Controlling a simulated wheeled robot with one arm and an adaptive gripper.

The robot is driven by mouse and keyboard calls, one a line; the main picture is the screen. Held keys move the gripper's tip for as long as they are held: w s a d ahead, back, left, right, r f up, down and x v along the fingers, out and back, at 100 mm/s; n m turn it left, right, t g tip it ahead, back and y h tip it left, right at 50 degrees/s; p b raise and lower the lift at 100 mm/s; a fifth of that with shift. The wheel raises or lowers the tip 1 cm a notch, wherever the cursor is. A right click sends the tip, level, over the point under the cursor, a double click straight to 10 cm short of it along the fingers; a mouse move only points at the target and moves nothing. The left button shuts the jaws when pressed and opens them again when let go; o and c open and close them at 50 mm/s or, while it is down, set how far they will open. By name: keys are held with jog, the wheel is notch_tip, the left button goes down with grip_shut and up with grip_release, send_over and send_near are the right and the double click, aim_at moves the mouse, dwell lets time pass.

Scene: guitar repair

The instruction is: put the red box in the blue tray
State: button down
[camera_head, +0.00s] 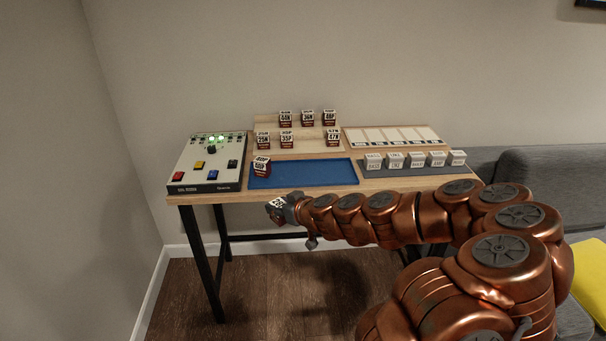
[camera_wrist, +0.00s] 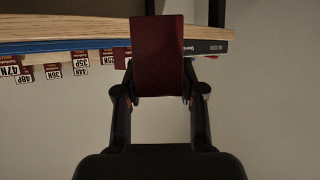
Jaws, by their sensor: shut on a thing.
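My gripper (camera_head: 284,209) is shut on a dark red box (camera_wrist: 158,55), in front of the table's front edge. In the wrist view, which looks upside down, the box's plain red face sits between the two fingers. In the head view only the held box's white labelled part and a bit of red show. The blue tray (camera_head: 315,174) lies flat on the table, behind my gripper. Another dark red box with a white label (camera_head: 261,167) stands at the tray's left end. Most of the tray's floor is bare.
A stepped wooden stand (camera_head: 300,147) behind the tray holds several red boxes with white labels. A control panel (camera_head: 209,163) with buttons and green lights is left. A grey rack (camera_head: 415,169) of white blocks and a white-panelled board (camera_head: 393,138) are right.

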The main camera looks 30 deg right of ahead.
jog(key=s+d+r+n+g+y, duration=0.2)
jog(key=s+d+n+y, duration=0.1)
jog(key=s, duration=0.6)
jog(key=s+d+r+n+g+y, duration=0.2)
jog(key=s+d+n+y, duration=0.1)
jog(key=s, duration=0.6)
jog(key=s+d+r+n+g+y, duration=0.2)
jog(key=s+d+n+g, duration=0.1)
jog(key=s, duration=0.6)
jog(key=shift+s+d+n+y, duration=0.15)
jog(key=shift+d+n+y, duration=0.2)
jog(key=shift+n, duration=0.45)
jog(key=shift+a, duration=0.1)
